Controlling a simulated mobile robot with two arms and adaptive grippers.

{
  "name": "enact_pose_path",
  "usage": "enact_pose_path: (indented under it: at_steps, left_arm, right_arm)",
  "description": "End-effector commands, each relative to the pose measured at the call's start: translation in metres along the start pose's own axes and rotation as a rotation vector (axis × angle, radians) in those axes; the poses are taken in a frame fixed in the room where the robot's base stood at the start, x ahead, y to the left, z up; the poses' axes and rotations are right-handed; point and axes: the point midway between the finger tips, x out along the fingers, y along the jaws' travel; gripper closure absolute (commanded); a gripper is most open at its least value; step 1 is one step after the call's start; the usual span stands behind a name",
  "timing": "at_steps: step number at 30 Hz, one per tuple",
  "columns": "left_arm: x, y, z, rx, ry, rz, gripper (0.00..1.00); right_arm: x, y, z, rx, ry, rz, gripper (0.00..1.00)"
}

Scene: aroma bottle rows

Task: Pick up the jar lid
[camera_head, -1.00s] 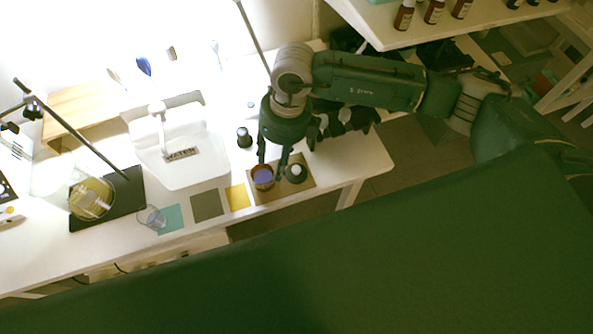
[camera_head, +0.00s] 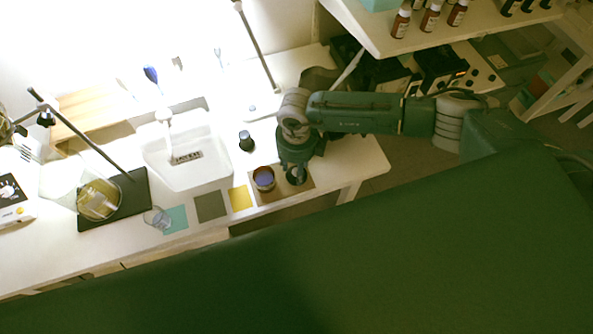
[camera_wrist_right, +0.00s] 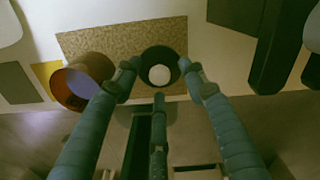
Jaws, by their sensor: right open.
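The jar lid (camera_wrist_right: 159,75), a dark disc with a pale round knob, lies on a brown mat (camera_wrist_right: 100,40) in the right wrist view. My right gripper (camera_wrist_right: 160,82) is open, with its fingertips around the lid's near and side edges; whether they touch it I cannot tell. In the head view my right gripper (camera_head: 295,174) points down over the lid and mostly hides it. The brown jar (camera_head: 263,178) with a purple inside stands just left of the lid, and it also shows in the right wrist view (camera_wrist_right: 76,84). My left gripper is out of view.
Yellow (camera_head: 240,198), grey (camera_head: 210,206) and teal (camera_head: 175,218) squares lie left of the brown mat. A small dark bottle (camera_head: 246,140) stands behind the jar. A white sink (camera_head: 195,165) is further left. A shelf with brown bottles (camera_head: 431,17) is at upper right.

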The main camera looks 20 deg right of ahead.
Motion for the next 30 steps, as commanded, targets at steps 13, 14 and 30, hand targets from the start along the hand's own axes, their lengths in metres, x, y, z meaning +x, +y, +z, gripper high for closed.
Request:
enact_pose_path:
  at_steps: [13, 14, 30]
  left_arm:
    - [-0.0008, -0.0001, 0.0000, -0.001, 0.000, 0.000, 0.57]
    - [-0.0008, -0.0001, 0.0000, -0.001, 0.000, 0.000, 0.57]
    - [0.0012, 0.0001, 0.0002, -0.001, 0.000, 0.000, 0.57]
  right_arm:
    - [0.0053, 0.0003, 0.0004, -0.001, -0.001, 0.001, 0.88]
    - [0.0053, 0.0002, 0.0004, -0.001, -0.001, 0.001, 0.94]
    - [-0.0026, 0.0002, 0.0011, -0.001, -0.003, 0.001, 0.97]
